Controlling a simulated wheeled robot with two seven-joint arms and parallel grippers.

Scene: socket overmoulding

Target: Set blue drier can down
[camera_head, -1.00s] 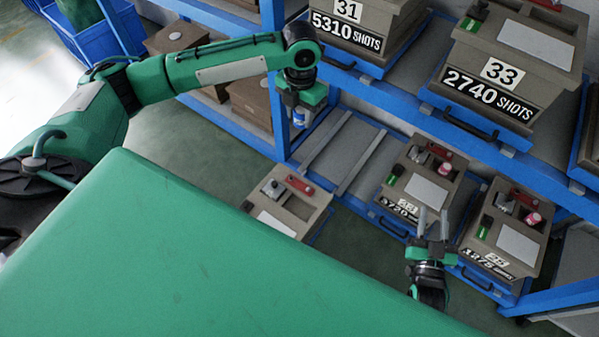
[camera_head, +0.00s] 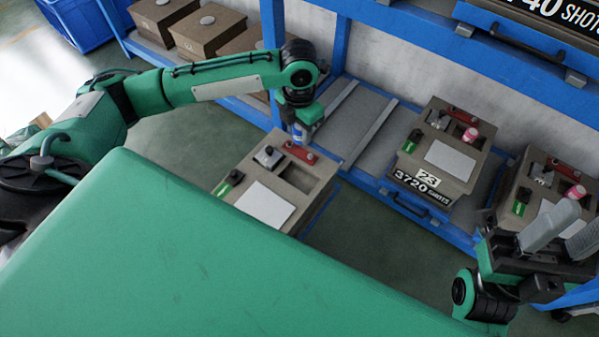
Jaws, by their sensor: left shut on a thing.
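My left gripper (camera_head: 300,133) is shut on the blue drier can and points down over the back edge of the nearest tan mould box (camera_head: 240,216). The can is small here and mostly hidden by the gripper, so I cannot tell whether it touches the box. The box top holds a grey metal piece (camera_head: 268,156), a red tool (camera_head: 299,152), a green-and-black item (camera_head: 230,182), a white sheet (camera_head: 267,205) and a dark open recess. My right gripper (camera_head: 562,232) is open and empty, with its grey fingers apart in front of the right-hand box.
Box 23 (camera_head: 440,163) and another tan box (camera_head: 543,185) stand on the blue rack, each with a pink can on top. An empty roller bay (camera_head: 350,125) lies left of box 23. A green surface (camera_head: 200,240) fills the foreground.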

